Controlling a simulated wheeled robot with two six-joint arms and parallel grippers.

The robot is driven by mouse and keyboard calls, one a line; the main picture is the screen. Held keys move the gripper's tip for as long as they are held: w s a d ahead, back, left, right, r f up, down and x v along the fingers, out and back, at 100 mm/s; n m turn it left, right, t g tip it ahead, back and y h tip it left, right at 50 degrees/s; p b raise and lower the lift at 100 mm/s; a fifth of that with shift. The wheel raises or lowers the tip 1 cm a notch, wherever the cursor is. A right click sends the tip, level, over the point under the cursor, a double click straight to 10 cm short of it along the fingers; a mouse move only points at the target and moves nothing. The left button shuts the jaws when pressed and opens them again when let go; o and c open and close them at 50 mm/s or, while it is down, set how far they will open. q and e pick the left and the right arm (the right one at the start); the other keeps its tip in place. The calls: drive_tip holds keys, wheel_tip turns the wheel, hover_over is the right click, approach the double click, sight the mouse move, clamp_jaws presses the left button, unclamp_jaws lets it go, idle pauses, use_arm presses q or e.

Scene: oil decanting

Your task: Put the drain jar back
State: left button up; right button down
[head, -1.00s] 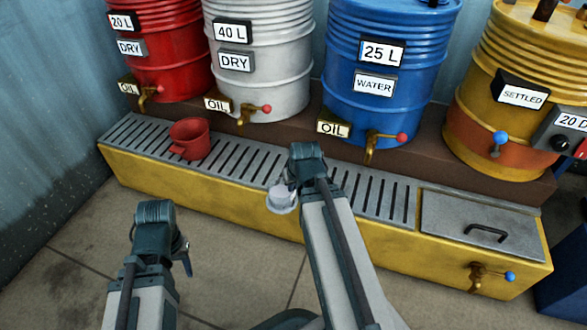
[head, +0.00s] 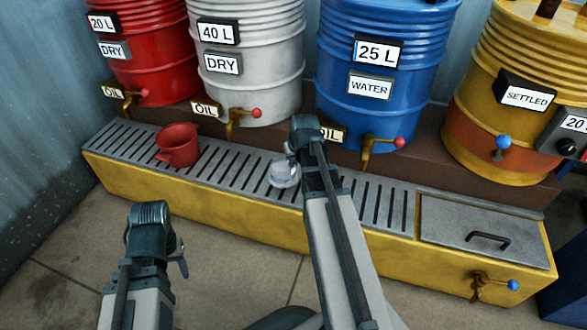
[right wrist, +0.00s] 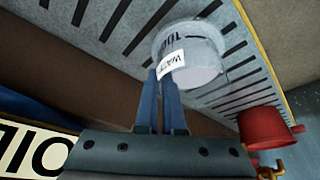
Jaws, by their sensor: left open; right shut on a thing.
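The drain jar (head: 284,175) is a small clear jar with a white "WAT…" label, partly cut off from sight, in the right wrist view (right wrist: 195,55). My right gripper (right wrist: 168,78) is shut on its side. The jar is over the slotted grate (head: 225,166) between the red cup and the blue drum's tap. I cannot tell whether its base touches the grate. My right wrist hides part of it in the head view. My left gripper (head: 181,264) is open and empty over the floor in front of the trough, its fingers barely visible.
A red cup (head: 178,147) stands on the grate to the left. Taps hang from the red, white and blue drums (head: 374,75) behind. A yellow drum (head: 497,120) labelled "SETTLED" stands right. A handled lid (head: 478,230) covers the trough's right end.

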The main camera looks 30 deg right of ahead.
wheel_tip(320, 180, down, 4)
drive_tip(key=b, duration=0.3)
drive_tip(key=shift+r, duration=0.35)
drive_tip(key=c, duration=1.5)
unclamp_jaws()
drive_tip(key=o, duration=0.5)
drive_tip(key=p+v, duration=1.1)
drive_tip(key=v, duration=0.1)
